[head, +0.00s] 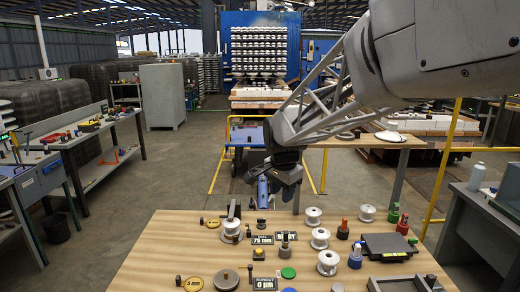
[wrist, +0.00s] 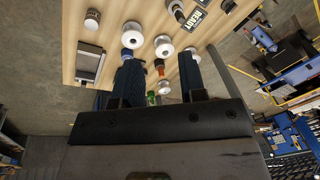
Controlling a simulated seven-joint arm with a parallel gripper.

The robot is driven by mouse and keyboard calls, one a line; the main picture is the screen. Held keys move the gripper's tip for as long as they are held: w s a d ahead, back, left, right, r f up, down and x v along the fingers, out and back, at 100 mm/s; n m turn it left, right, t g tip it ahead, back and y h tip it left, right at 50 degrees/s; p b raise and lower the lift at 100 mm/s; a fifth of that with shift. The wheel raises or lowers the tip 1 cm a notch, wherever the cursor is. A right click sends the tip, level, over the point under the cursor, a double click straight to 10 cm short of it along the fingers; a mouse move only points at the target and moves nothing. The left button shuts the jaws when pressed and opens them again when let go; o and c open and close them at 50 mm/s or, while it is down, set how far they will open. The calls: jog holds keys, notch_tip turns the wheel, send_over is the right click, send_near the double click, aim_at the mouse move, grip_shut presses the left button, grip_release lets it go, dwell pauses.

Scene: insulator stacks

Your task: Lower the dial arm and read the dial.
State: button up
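I cannot pick out the dial arm for certain. In the head view, a white insulator (head: 231,230) stands at the table's back left with a dark upright piece above it, possibly the arm. Small dark readouts show "75 mm" (head: 263,239), "READY" (head: 286,237) and "RUNOUT 0 mm" (head: 265,283). The ready sign also shows in the wrist view (wrist: 197,17). My gripper (head: 280,184) hangs above and beyond the table's back edge, apart from everything. In the wrist view its two dark blue fingers (wrist: 160,75) are spread, with nothing between them in grasp.
White spools (head: 320,238) stand mid-table and right, among red, green and blue pegs. A dark plate (head: 388,246) and a grey tray (head: 405,284) lie at the right. The table's (head: 160,250) left strip is clear.

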jog(key=s+d+f+n, duration=0.1)
jog(key=s+d+n, duration=0.2)
jog(key=s, duration=0.8)
jog(key=s+d+f+n, duration=0.1)
jog(key=s+d+n, duration=0.2)
jog(key=s, duration=0.9)
jog(key=s+d+f+n, duration=0.1)
jog(key=s+d+n, duration=0.2)
jog(key=s+d, duration=0.3)
jog(key=s, duration=0.5)
jog(key=shift+s+d, duration=0.15)
jog(key=shift+d, duration=0.1)
jog(key=w+a+r+n, duration=0.1)
jog(key=w+a+n, duration=0.25)
jog(key=w, duration=0.65)
jog(key=w+a+r+n, duration=0.1)
jog(key=w+a+n, duration=0.25)
jog(key=w, duration=0.75)
jog(key=w+a+r+n, duration=0.15)
jog(key=w+a, duration=0.25)
jog(key=w, duration=0.6)
jog(key=w+a+f+n, duration=0.5)
jog(key=w+a+f, duration=0.3)
jog(key=w+a, duration=0.3)
jog(key=w+a+f+n, duration=0.5)
jog(key=w+a+f, duration=0.4)
jog(key=w, duration=0.7)
jog(key=a, duration=0.2)
jog(key=shift+a+f, duration=0.25)
jog(key=shift+a, duration=0.1)
